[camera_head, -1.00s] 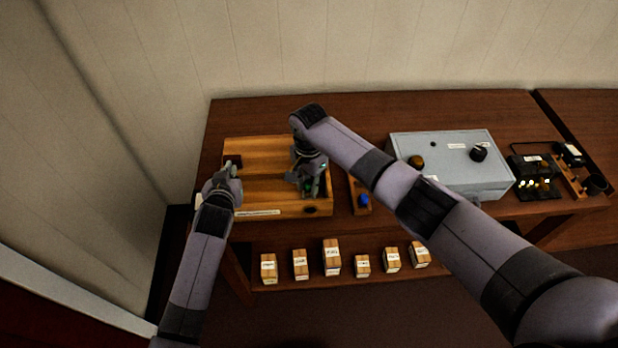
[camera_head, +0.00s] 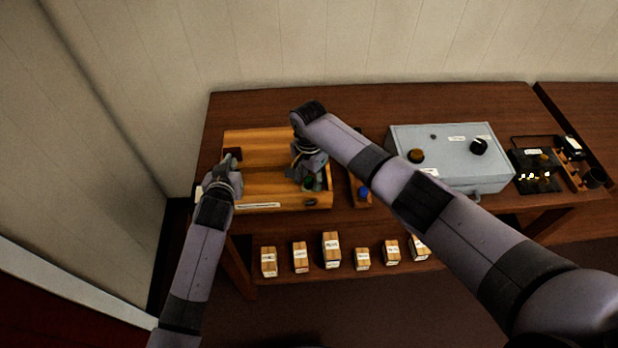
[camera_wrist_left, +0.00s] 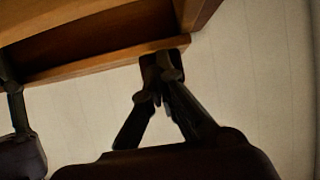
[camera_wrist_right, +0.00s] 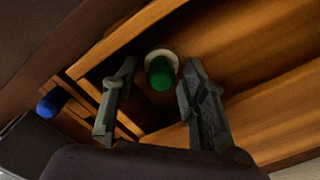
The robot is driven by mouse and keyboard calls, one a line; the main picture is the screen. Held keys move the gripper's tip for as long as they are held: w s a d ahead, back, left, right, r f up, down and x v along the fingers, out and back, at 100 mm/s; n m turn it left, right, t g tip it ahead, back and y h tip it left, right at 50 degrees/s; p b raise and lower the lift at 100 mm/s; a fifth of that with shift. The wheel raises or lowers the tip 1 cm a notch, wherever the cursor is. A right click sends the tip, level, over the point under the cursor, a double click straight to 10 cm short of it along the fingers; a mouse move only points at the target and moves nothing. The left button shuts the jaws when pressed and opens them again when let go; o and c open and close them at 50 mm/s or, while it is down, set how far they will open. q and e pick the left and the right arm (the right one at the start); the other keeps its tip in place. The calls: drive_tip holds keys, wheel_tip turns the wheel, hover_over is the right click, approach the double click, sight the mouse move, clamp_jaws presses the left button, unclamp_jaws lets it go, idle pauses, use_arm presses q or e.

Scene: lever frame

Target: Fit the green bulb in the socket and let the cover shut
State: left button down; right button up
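The green bulb (camera_wrist_right: 161,75) stands in a pale ring, apparently the socket (camera_wrist_right: 167,55), inside a wooden frame (camera_head: 262,140). My right gripper (camera_wrist_right: 152,88) is open, with one finger on each side of the bulb and gaps showing to both; in the head view the bulb is small beneath this gripper (camera_head: 310,184). I cannot make out the cover's position.
A blue bulb (camera_head: 363,193) sits in a narrow rack right of the frame, also in the right wrist view (camera_wrist_right: 48,105). A grey box (camera_head: 455,150) with knobs and a black device (camera_head: 535,172) stand further right. Several small labelled boxes (camera_head: 331,250) line a lower shelf.

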drive_tip(key=shift+w+r, duration=0.1)
drive_tip(key=shift+r, duration=0.3)
wheel_tip(320, 180, up, 11)
idle(0.4)
drive_tip(key=shift+r, duration=0.15)
use_arm(q)
drive_tip(key=s+p, duration=0.4)
drive_tip(key=s, duration=0.9)
drive_tip(key=shift+p, duration=0.4)
use_arm(e)
drive_tip(key=shift+r, duration=2.35)
use_arm(q)
drive_tip(key=shift+w, duration=0.1)
drive_tip(key=v, duration=1.2)
